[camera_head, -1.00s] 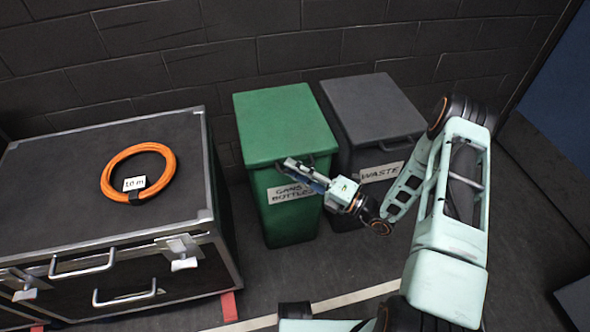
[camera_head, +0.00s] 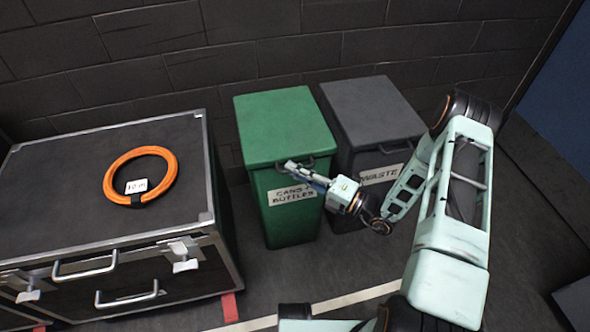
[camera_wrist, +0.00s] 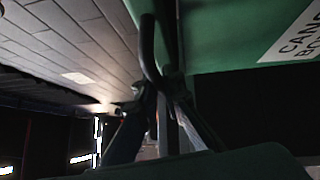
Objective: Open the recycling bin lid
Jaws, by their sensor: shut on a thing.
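The green bin labelled "CANS & BOTTLES" (camera_head: 290,222) stands against the wall, and its flat green lid (camera_head: 285,122) lies down on it. A dark handle (camera_head: 308,163) runs along the lid's front edge. My gripper (camera_head: 291,167) is at the left part of this handle, with the arm reaching in from the right. In the wrist view the curved dark handle (camera_wrist: 148,48) runs down between the fingertips of my gripper (camera_wrist: 158,88), which are shut on it. The green bin's label (camera_wrist: 295,38) shows partly at the upper right there.
A grey bin labelled "WASTE" (camera_head: 374,120) stands close on the right of the green bin. A black flight case (camera_head: 65,165) with an orange cable coil (camera_head: 122,160) stands at the left. Clear floor (camera_head: 290,270) lies in front of the bins.

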